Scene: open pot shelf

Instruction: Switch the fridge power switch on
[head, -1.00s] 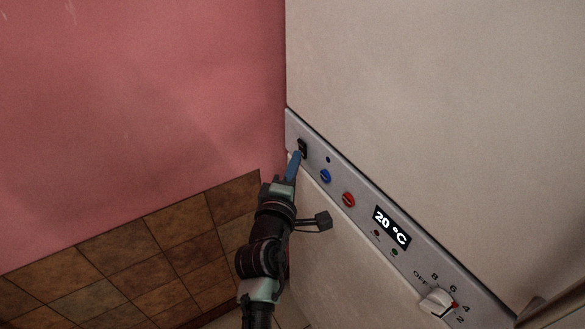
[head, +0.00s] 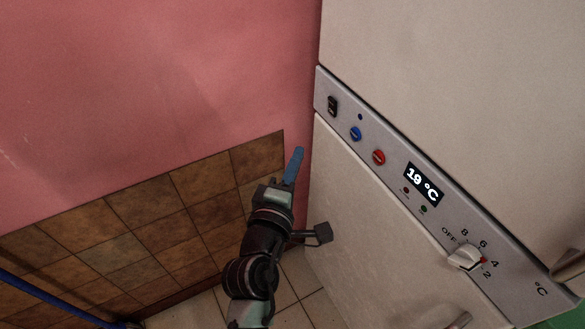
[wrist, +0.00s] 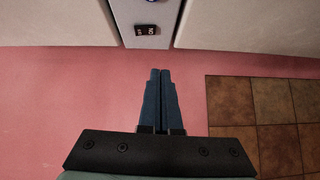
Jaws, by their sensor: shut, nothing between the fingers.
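The fridge power switch (head: 333,105) is a small black rocker at the upper left end of the fridge's grey control panel (head: 391,149). In the wrist view the switch (wrist: 146,30) shows white lettering on its two halves, above the fingertips. The display (head: 423,184) reads 19 °C. My gripper (head: 298,152) has blue fingers, shut and empty, pointing up in the head view. It is below and left of the switch, apart from it. The closed fingers (wrist: 160,74) also show in the wrist view, with the pink wall behind them.
A blue knob (head: 356,134), a red knob (head: 379,157) and a white dial (head: 466,257) are on the panel. The pink wall (head: 150,80) and brown tiles (head: 150,215) stand left of the fridge. A blue bar (head: 55,295) crosses the lower left.

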